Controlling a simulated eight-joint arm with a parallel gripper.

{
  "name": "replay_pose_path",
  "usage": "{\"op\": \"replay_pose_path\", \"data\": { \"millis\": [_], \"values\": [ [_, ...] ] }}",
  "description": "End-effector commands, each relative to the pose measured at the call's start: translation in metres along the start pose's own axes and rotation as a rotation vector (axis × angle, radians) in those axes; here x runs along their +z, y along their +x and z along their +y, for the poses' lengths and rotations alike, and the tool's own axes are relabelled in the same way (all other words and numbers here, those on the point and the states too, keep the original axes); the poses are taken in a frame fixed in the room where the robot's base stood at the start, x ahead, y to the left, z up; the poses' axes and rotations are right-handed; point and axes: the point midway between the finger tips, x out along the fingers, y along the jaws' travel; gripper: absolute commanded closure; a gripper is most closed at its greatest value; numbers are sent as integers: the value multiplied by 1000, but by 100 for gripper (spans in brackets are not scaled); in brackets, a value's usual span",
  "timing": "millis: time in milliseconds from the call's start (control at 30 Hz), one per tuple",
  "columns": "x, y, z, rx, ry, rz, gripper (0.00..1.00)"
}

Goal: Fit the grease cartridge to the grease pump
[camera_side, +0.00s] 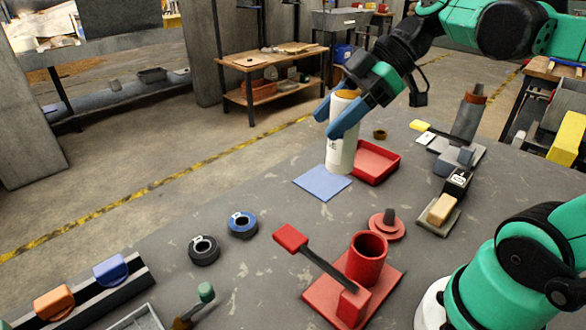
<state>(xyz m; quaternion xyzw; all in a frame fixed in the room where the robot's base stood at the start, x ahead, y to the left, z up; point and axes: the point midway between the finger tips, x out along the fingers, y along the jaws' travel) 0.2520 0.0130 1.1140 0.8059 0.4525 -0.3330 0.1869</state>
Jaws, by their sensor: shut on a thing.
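A white grease cartridge (342,150) with an orange-brown top stands upright between the blue fingers of my gripper (336,122). My gripper is shut on its upper part. The cartridge's lower end is at the far corner of a blue square mat (322,183) and beside a red tray; I cannot tell whether it touches the table. The red grease pump (366,260) is at the front of the table, with an open upright cylinder on a flat base and a dark lever ending in a red grip (290,237). A red round lid with a dark knob (388,224) lies just behind the pump.
A red tray (376,162) is right of the cartridge. Black (204,250) and blue (243,225) rings lie left of the pump. The table between mat and pump is mostly clear.

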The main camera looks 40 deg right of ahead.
Motion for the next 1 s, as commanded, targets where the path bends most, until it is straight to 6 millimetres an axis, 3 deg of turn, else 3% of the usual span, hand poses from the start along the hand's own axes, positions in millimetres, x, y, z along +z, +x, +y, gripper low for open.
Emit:
{"op": "replay_pose_path", "data": {
  "millis": [100, 300, 1000],
  "values": [
    [19, -2, -40, -113, -111, 0, 100],
    [34, -2, -78, -229, -230, 1, 100],
    [70, 31, -83, -248, -250, -1, 100]
  ]
}}
